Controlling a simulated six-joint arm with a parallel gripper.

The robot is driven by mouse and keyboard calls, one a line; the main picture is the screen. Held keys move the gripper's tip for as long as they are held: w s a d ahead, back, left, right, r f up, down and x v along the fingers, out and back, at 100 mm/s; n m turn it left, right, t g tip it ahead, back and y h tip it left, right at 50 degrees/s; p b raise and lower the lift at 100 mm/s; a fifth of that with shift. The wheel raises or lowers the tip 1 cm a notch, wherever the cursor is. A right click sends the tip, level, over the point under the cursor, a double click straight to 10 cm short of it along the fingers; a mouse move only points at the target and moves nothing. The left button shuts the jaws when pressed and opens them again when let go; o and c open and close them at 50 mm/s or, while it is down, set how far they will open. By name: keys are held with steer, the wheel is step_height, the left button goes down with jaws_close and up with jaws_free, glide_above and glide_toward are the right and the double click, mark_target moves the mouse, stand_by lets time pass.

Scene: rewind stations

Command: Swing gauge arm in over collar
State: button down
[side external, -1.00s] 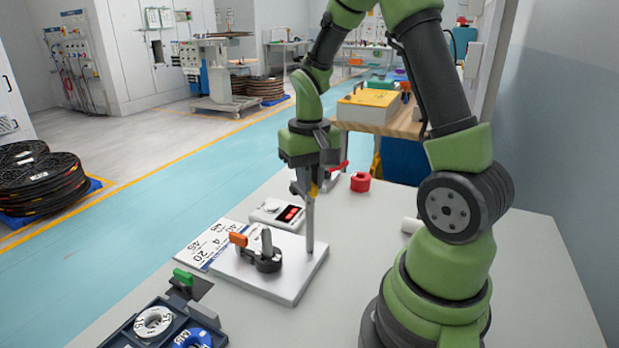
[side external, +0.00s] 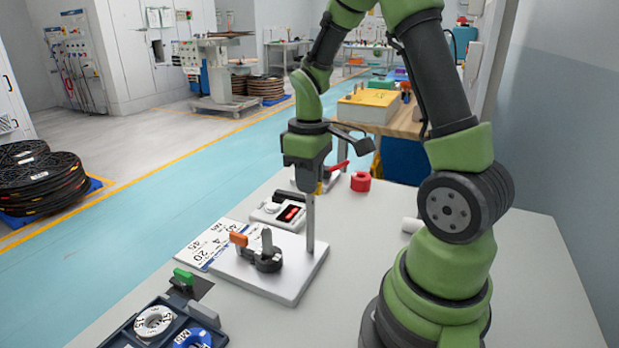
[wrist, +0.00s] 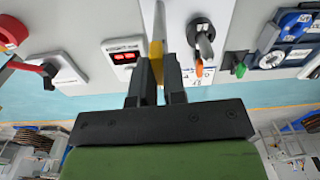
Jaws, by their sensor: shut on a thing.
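The gauge arm is a yellow bar (wrist: 156,52) that shows between my jaws in the wrist view. In the side view only a small yellow part of it (side external: 319,187) shows at the top of a grey post (side external: 310,222). My gripper (wrist: 156,85) is shut on the bar, with a dark finger on each side. In the side view my gripper (side external: 320,180) is above and behind the post. The dark collar (side external: 268,260) sits on the pale plate (side external: 290,288), with an orange-tipped lever (side external: 238,239). The yellow bar is beside the collar, not over it.
A box with a red display (side external: 290,214) stands behind the plate. A printed card (side external: 205,246) lies left of it. A green-handled part (side external: 183,277) and a dark tray (side external: 150,335) of rings are at the front left. A red ring (side external: 360,182) stands at the back.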

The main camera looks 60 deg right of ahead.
steer(key=n, duration=0.5)
steer(key=shift+n, duration=0.3)
steer(key=shift+a+n, duration=0.1)
steer(key=shift+n, duration=2)
steer(key=c, duration=1.2)
jaws_free()
step_height(320, 180, up, 10)
steer(key=shift+r, duration=0.1)
steer(key=s+a+r+m+t, duration=0.1)
steer(key=s+a+m+t, duration=0.1)
steer(key=s+a+m, duration=0.1)
steer(key=s+a+r+m+t+y, duration=0.1)
steer(key=s+a+r+m+t, duration=0.1)
steer(key=a+m, duration=0.4)
steer(key=s+a+r+m+t+y, duration=0.1)
steer(key=s+a+m+t, duration=0.2)
steer(key=s+a+m, duration=0.1)
steer(key=shift+s+a+r+m, duration=0.2)
steer(key=shift+a+r+m, duration=0.2)
steer(key=shift+a+m, duration=0.35)
